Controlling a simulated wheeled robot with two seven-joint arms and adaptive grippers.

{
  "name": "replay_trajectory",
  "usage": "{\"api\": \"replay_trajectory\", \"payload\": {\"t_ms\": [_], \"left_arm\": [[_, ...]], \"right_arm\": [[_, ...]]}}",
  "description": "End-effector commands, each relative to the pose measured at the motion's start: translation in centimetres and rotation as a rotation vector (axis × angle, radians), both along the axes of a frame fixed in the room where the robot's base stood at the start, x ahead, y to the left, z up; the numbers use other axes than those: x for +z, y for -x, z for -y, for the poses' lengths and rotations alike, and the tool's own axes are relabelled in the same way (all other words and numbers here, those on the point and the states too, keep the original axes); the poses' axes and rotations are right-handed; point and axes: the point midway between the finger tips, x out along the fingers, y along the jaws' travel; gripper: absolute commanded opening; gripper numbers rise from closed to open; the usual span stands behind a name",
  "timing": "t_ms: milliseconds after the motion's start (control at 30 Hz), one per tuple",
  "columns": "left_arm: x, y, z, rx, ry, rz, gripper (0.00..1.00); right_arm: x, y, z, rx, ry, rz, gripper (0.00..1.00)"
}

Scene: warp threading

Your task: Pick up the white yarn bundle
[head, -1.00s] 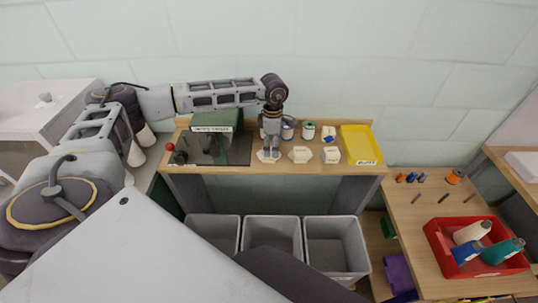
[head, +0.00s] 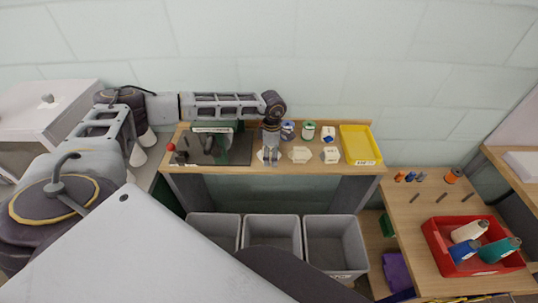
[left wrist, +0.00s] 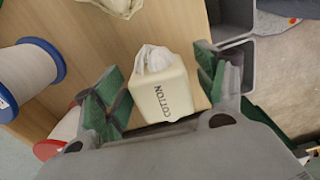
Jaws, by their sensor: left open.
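A white yarn bundle (left wrist: 153,57) pokes out of the top of a cream box (left wrist: 165,98) printed COTTON. In the left wrist view the box lies between the two green-padded fingers of my left gripper (left wrist: 158,95). The fingers are spread, with gaps to the box on both sides. In the head view my left gripper (head: 270,158) points down over the leftmost of three small pale boxes on the wooden bench (head: 225,168), partly hiding it. My right gripper does not show.
Two more pale boxes (head: 300,154) (head: 331,155) stand to the right, with spools (head: 308,131) behind. A yellow tray (head: 360,144) is at the bench's right end. Grey bins (head: 273,235) stand below the front edge. A dark mat lies left.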

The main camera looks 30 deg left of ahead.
Motion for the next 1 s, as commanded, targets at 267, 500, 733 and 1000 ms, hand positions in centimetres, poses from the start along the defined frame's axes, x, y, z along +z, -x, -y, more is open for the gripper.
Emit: {"api": "replay_trajectory", "payload": {"t_ms": [267, 500, 733, 1000], "left_arm": [[0.0, 0.0, 0.0, 0.0, 0.0, 0.0, 0.46], [0.0, 0.0, 0.0, 0.0, 0.0, 0.0, 0.27], [0.1, 0.0, 0.0, 0.0, 0.0, 0.001, 0.27], [2.0, -0.1, -0.1, 0.001, 0.0, 0.002, 0.27]], "right_arm": [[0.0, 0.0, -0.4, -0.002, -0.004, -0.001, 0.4], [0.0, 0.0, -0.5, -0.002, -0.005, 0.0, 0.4], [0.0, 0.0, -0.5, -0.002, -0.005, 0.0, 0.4], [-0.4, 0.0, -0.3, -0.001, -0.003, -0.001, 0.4]]}}
